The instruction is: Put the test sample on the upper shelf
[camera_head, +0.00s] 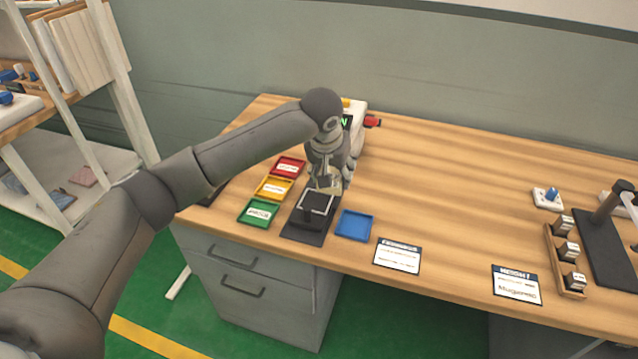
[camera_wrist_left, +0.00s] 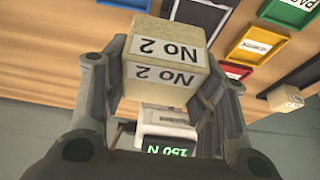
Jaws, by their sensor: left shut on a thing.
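The test sample, a beige block labelled "No 2" (camera_wrist_left: 165,68), is between the fingers of my left gripper (camera_wrist_left: 166,76). In the head view my left gripper (camera_head: 328,178) reaches down over the back part of the desk, with a small beige part of the block showing below it. The gripper is shut on the block, just behind a black stand (camera_head: 308,216). Whether the block touches anything below is hard to tell. The shelf unit stands at the left, with a wooden upper shelf (camera_head: 38,119) and a pale lower shelf (camera_head: 105,172). My right gripper is not in view.
Red (camera_head: 287,167), yellow (camera_head: 273,188) and green (camera_head: 259,213) trays line up left of the stand. A blue tray (camera_head: 354,225) is right of it. A device with a green display (camera_wrist_left: 166,140) is close behind. Another beige block (camera_wrist_left: 285,98) is nearby.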

